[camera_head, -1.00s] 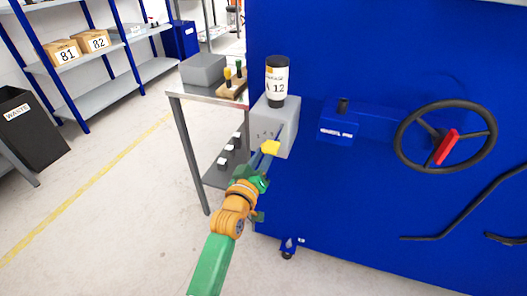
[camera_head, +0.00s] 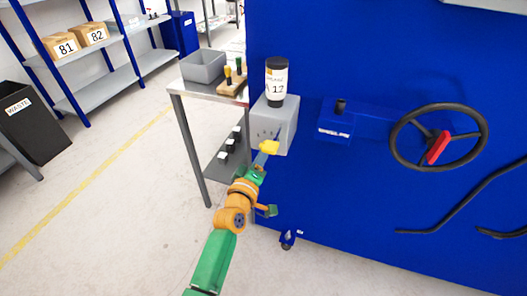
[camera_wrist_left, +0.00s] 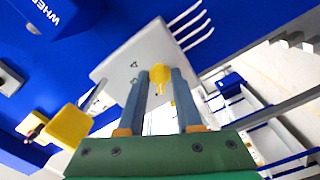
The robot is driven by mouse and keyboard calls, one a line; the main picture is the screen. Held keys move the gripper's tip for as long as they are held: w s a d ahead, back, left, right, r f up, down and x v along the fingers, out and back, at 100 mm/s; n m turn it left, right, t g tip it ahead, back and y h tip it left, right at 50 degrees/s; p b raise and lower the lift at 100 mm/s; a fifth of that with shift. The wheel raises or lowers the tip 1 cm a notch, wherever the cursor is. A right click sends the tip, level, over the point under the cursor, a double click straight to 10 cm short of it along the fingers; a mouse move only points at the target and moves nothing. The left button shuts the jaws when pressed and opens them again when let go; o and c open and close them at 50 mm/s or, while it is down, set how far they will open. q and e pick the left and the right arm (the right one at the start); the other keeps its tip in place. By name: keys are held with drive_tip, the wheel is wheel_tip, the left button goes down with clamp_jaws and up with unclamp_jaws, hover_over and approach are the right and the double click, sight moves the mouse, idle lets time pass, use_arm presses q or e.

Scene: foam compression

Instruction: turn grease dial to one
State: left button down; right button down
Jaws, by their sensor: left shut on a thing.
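The grease dial (camera_head: 269,147) is a yellow knob on the front of a grey box (camera_head: 287,117). A dark bottle (camera_head: 276,78) with a label reading 12 stands on that box. My left gripper (camera_head: 265,151) is shut on the dial. In the left wrist view the dial (camera_wrist_left: 160,76) sits between my two blue-grey fingers, with the grey box face (camera_wrist_left: 125,68) behind it. Small dark marks show on that face, too small to read. The dial's pointer setting cannot be told. My right gripper is not in view.
A blue machine panel (camera_head: 340,210) holds a black handwheel (camera_head: 480,135) with a red handle. A metal side table (camera_head: 200,91) at left carries a grey bin (camera_head: 203,66) and a small wooden rack (camera_head: 232,84). The floor (camera_head: 120,200) at left is clear.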

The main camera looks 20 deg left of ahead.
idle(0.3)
use_arm(q)
drive_tip(key=c, duration=0.9)
unclamp_jaws()
drive_tip(key=s, duration=0.7)
drive_tip(key=shift+a+p, duration=0.1)
drive_tip(key=shift+p, duration=0.2)
drive_tip(key=shift+f, duration=0.1)
